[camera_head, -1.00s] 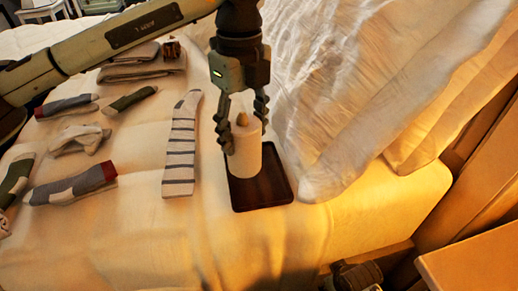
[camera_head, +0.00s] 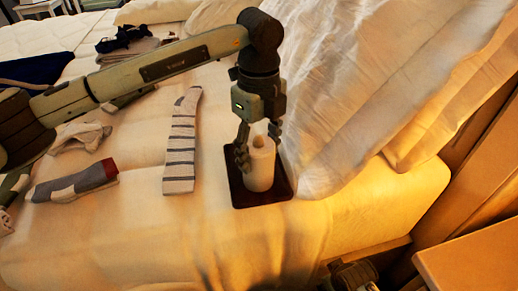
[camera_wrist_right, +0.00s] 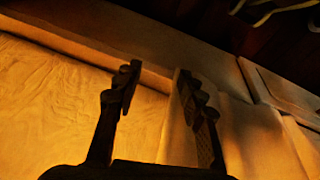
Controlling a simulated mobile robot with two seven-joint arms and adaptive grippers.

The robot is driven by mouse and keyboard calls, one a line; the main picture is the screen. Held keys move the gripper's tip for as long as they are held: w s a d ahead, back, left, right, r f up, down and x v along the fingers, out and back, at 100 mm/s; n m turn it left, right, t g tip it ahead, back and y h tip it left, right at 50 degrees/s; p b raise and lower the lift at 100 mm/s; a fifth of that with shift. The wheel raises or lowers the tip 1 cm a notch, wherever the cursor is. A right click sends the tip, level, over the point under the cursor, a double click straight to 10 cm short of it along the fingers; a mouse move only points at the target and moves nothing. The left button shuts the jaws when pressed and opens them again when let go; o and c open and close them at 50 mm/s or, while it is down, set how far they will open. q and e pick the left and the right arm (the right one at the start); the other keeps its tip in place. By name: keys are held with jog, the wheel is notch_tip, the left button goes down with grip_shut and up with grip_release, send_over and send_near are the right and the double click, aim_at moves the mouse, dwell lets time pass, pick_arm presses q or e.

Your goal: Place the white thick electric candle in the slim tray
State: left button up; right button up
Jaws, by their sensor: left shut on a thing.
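The thick white candle (camera_head: 259,173) stands upright over the slim dark tray (camera_head: 281,191) on the bed, in the head view. Its base appears to be at the tray's floor, but I cannot tell for certain whether it touches. My left gripper (camera_head: 259,146) points down from above and is shut on the candle's upper part, with one finger on each side. The tray's rim shows on the left, front and right of the candle.
A striped sock (camera_head: 181,150) lies left of the tray. A grey and red sock (camera_head: 75,184) and other laundry lie farther left. A crumpled white sheet (camera_head: 335,110) rises close behind and right of the tray. The bed's front is clear. A wooden surface (camera_head: 475,262) is at lower right.

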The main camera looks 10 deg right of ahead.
aim_at(259, 136)
pick_arm(q)
jog(key=o, duration=1.2)
jog(key=shift+o, duration=0.2)
pick_arm(e)
jog(key=shift+w+r, duration=0.3)
jog(key=shift+r, duration=0.1)
jog(key=shift+s, duration=0.1)
pick_arm(q)
jog(key=shift+r, duration=0.25)
notch_tip(259, 136, up, 3)
jog(key=shift+f, duration=0.1)
notch_tip(259, 136, up, 8)
jog(key=shift+f+b, duration=0.1)
jog(key=shift+b, duration=0.3)
jog(key=shift+r, duration=0.6)
pick_arm(e)
jog(key=shift+d+r, duration=0.2)
jog(key=shift+r, duration=0.6)
